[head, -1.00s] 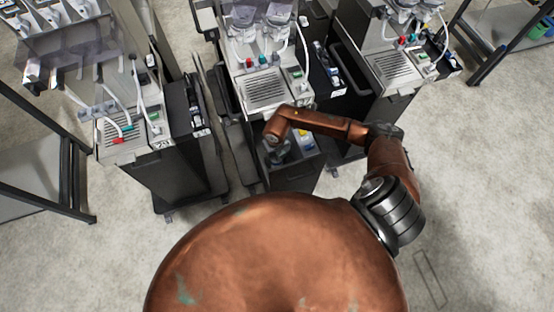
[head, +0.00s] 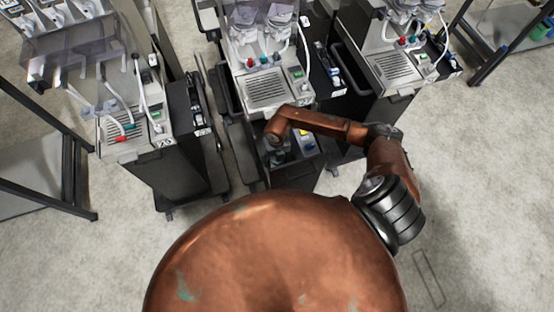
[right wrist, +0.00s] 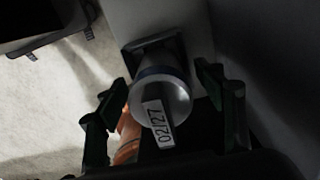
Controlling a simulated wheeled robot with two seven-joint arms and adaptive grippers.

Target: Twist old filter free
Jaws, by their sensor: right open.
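The old filter (right wrist: 162,97) is a pale grey cylinder with a dark blue band, seen end-on in the right wrist view. The filter is mounted at a dark square opening in a pale panel. My right gripper (right wrist: 165,112) is open, with one dark finger on each side of the filter. Contact with it cannot be made out. In the head view my right gripper (head: 279,156) is partly hidden under my wrist, low at the front of the middle dispenser (head: 266,88). My left gripper is not in view.
A left dispenser (head: 122,130) and a right dispenser (head: 393,68) flank the middle one. Dark side units stand between them. A dark-framed rack (head: 74,175) is at far left and another (head: 487,62) at upper right. The floor (head: 480,190) at right is clear.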

